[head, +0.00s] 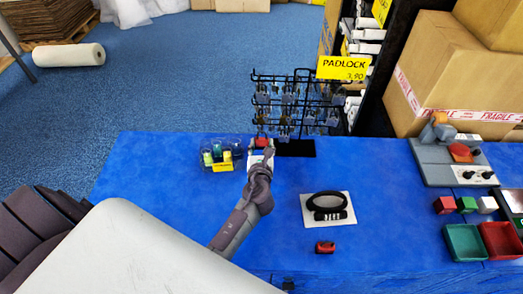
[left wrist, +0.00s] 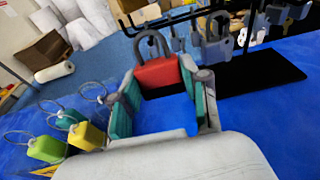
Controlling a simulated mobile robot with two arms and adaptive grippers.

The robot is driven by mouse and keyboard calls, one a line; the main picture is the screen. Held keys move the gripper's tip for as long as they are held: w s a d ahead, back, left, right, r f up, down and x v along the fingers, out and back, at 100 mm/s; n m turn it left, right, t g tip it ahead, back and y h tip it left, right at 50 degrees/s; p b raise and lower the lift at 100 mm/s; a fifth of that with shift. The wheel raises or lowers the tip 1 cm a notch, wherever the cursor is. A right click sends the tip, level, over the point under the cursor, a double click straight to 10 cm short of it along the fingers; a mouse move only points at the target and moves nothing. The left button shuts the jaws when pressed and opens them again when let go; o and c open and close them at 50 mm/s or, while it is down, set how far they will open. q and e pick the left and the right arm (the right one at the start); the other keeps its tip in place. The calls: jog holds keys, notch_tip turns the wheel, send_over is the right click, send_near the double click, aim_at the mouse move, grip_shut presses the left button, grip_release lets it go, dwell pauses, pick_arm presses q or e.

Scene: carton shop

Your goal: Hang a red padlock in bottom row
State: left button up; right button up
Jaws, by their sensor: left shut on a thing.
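My left gripper (head: 262,147) is shut on a red padlock (head: 261,141) at the lower front left of the black wire rack (head: 256,79). In the left wrist view the red padlock (left wrist: 157,73) sits upright between the fingertips (left wrist: 160,80), its grey shackle pointing up near a rack prong. I cannot tell whether the shackle is around the prong. Grey padlocks (left wrist: 215,45) hang on the rack beside it. Another red padlock-like item (head: 325,247) lies on the blue table. My right gripper is not in view.
A clear holder (head: 221,153) with green and yellow cable locks stands left of the gripper. A black coiled lock (head: 328,205) lies on a white card. Red and green trays (head: 465,243) and a grey machine (head: 455,165) are at right. The table's front left is mostly clear.

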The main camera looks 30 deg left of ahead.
pick_arm(q)
jog(key=shift+w+a, duration=0.2)
jog(key=shift+w, duration=0.35)
jog(key=shift+w+a+f, duration=0.3)
jog(key=shift+w, duration=0.25)
jog(key=o, duration=1.1)
jog(key=shift+f, duration=0.1)
jog(key=v, duration=1.2)
